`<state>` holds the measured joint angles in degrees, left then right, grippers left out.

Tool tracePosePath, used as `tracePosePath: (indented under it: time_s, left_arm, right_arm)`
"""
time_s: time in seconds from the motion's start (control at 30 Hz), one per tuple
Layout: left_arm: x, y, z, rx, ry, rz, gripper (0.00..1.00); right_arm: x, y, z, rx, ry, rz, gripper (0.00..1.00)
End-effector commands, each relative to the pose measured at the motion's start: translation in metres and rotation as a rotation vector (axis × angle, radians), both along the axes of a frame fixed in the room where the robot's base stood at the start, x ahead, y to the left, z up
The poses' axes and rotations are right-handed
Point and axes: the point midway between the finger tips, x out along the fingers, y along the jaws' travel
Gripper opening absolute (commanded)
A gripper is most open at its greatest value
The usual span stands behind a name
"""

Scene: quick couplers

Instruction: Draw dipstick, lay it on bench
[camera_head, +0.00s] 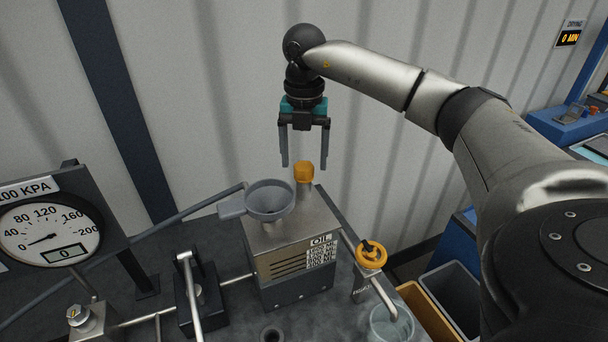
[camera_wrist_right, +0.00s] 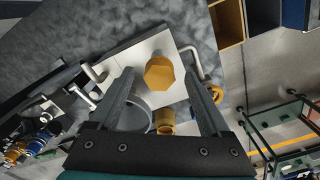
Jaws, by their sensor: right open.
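The oil box (camera_head: 290,262) stands on the dark grey bench (camera_head: 335,318), with a grey funnel (camera_head: 270,198) on its top. An orange cap (camera_head: 304,173), which looks like the dipstick's handle, stands upright behind the funnel. In the wrist view an orange hexagonal knob (camera_wrist_right: 160,74) shows between the fingertips, with a second orange fitting (camera_wrist_right: 165,122) nearer the palm; its role is unclear. My right gripper (camera_head: 305,160) points down, open and empty, its fingertips just above the cap. The dipstick's shaft is hidden. My left gripper is not in view.
A pressure gauge (camera_head: 48,237) and a lever pump (camera_head: 198,300) stand on the left. An orange valve wheel (camera_head: 371,254) and a clear beaker (camera_head: 391,323) are at the right. Open bins (camera_head: 452,300) stand beyond the bench's right edge. The wall is close behind.

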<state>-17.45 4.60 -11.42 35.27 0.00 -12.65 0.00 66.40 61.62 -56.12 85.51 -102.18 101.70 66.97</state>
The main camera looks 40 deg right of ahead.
Motion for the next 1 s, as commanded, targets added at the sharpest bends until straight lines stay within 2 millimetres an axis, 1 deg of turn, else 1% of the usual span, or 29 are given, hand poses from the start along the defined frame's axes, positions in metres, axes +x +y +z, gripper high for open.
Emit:
tracePosePath:
  time_s: [0.03, 0.1, 0.3, 0.47, 0.7, 0.73, 0.77, 1.0]
  left_arm:
    - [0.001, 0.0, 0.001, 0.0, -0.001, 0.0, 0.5]
    - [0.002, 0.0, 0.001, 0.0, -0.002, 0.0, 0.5]
    - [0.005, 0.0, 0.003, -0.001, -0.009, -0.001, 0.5]
    - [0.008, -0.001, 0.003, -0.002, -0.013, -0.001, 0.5]
    - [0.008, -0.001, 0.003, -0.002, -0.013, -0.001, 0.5]
    - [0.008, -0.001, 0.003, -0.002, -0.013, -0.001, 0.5]
    - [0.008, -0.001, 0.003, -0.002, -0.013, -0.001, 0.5]
    - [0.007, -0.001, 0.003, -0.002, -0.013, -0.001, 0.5]
  right_arm:
    - [-0.001, 0.0, -0.011, -0.001, 0.004, 0.0, 0.81]
    - [-0.001, 0.0, -0.023, -0.001, 0.004, 0.0, 0.81]
    - [0.0, 0.0, -0.047, -0.001, 0.002, 0.0, 0.81]
    - [0.0, 0.0, -0.054, -0.001, 0.001, 0.001, 0.81]
    - [0.0, 0.0, -0.055, 0.0, 0.0, 0.0, 0.81]
    - [0.0, 0.0, -0.055, 0.0, 0.0, 0.0, 0.8]
    - [0.0, 0.0, -0.055, 0.0, 0.0, 0.0, 0.77]
    - [0.0, 0.0, -0.054, 0.0, 0.0, 0.0, 0.49]
